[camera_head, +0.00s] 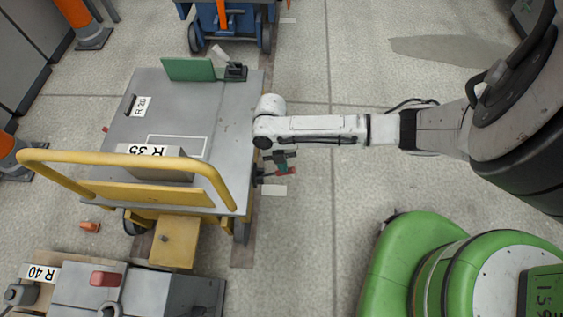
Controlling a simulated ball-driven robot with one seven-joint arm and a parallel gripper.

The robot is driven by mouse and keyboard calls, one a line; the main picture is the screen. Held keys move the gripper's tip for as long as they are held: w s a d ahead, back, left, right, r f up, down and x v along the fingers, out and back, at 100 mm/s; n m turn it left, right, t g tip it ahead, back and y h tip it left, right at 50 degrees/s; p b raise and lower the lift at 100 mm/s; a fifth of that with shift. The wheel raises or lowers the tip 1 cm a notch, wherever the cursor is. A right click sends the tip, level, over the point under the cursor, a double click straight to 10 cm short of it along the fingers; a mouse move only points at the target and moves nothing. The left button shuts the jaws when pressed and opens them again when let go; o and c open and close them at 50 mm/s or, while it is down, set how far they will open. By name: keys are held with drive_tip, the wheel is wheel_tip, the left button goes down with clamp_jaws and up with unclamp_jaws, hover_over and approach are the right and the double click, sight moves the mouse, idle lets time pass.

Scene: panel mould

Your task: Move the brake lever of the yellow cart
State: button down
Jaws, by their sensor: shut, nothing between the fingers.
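The yellow cart (215,185) has a grey deck, a yellow push handle at its near left end and yellow parts below. A small lever with a red tip (290,171) sticks out at the cart's right side, near the deck's lower right corner. My gripper (281,168) is shut and points down beside that side of the cart, close to the red tip. I cannot tell whether it touches the lever. My white arm reaches in from the right and hides part of the area above the lever. The lever's base is partly hidden.
A box marked R 35 (155,163) and a green plate (188,69) sit on the deck. A blue cart (228,22) stands beyond it. A grey unit labelled R 40 (70,285) is at lower left. Orange posts (85,22) stand at left. Floor right of the cart is open.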

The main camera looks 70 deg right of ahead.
drive_tip(key=shift+s+d+f+t, duration=0.1)
drive_tip(key=shift+s+f+t, duration=0.15)
drive_tip(key=shift+t, duration=0.05)
drive_tip(key=shift+s+d+f+t+y, duration=0.2)
drive_tip(key=shift+s+f+t+y, duration=0.1)
drive_tip(key=shift+s+f+t, duration=0.2)
wheel_tip(320, 180, down, 10)
drive_tip(key=s+t+y+b, duration=0.2)
drive_tip(key=t+b, duration=0.3)
drive_tip(key=b, duration=0.3)
drive_tip(key=shift+s+d+r+n, duration=0.15)
drive_tip(key=shift+s+d+n, duration=0.2)
drive_tip(key=shift+d+n, duration=0.1)
